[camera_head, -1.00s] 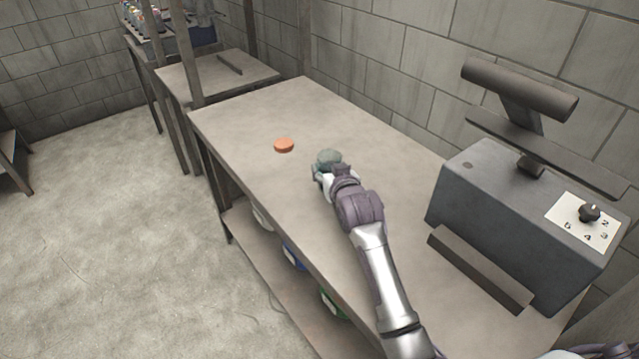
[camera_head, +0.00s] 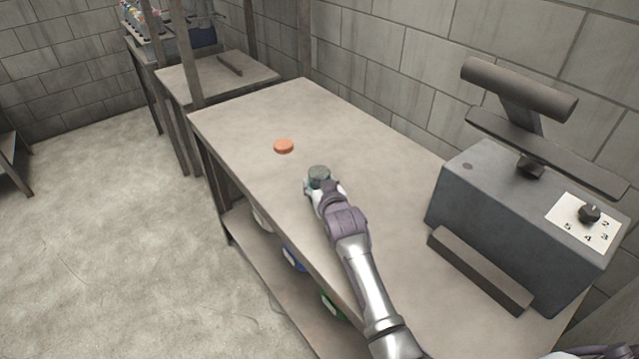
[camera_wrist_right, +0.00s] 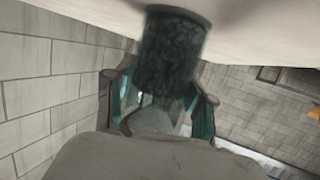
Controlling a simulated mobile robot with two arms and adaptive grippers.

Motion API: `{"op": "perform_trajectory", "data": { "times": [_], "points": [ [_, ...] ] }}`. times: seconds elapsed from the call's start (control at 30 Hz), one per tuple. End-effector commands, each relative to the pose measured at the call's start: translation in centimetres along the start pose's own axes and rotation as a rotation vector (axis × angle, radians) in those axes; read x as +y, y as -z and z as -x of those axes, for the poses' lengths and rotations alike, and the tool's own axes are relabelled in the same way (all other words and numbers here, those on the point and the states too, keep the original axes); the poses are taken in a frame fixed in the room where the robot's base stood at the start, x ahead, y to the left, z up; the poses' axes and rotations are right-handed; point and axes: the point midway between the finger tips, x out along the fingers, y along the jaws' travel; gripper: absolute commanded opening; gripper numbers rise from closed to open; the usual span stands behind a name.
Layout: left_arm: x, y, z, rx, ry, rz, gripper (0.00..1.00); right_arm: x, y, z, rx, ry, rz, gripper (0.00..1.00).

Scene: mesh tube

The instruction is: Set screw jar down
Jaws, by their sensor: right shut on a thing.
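The screw jar (camera_head: 319,174) is a dark grey-green cylinder at the middle of the workbench (camera_head: 262,112) in the head view. My right gripper (camera_head: 314,184) is shut on it. In the right wrist view the jar (camera_wrist_right: 170,50) sits between the fingers of the right gripper (camera_wrist_right: 158,98), with its round end against the pale bench surface. I cannot tell whether the jar touches the bench. An orange round lid (camera_head: 284,146) lies on the bench, apart from the jar, to its upper left. My left gripper is not clearly in view.
A grey machine (camera_head: 525,220) with a numbered dial and a roller-like top stands on the bench at right. A dark bar (camera_head: 480,268) lies before it. Bins sit on the lower shelf. The bench beyond the lid is clear.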

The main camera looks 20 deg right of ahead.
Motion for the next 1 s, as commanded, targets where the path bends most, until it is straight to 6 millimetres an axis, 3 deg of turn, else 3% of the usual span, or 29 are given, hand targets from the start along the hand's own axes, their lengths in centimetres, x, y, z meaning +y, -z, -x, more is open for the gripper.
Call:
{"op": "perform_trajectory", "data": {
  "times": [0.03, 0.07, 0.2, 0.63, 1.0],
  "points": [
    [0.0, 0.0, -0.1, 0.0, 0.0, 0.0, 0.58, 0.0, -0.2, -0.1, 0.001, 0.0, 0.0, 0.09],
    [0.0, 0.0, -0.1, 0.0, 0.0, 0.0, 0.58, 0.0, -0.1, 0.0, 0.0, 0.0, 0.0, 0.59],
    [0.0, 0.0, -0.1, -0.001, 0.0, 0.0, 0.58, 0.0, -0.1, 0.0, -0.001, 0.0, 0.0, 0.79],
    [-0.1, 0.0, 0.1, -0.001, 0.001, 0.001, 0.58, 0.0, 0.1, 0.8, -0.001, 0.0, 0.0, 0.79],
    [-0.1, 0.0, 0.4, -0.001, 0.001, 0.002, 0.58, 0.0, 0.1, 8.3, -0.001, 0.0, 0.0, 0.79]
  ]
}}
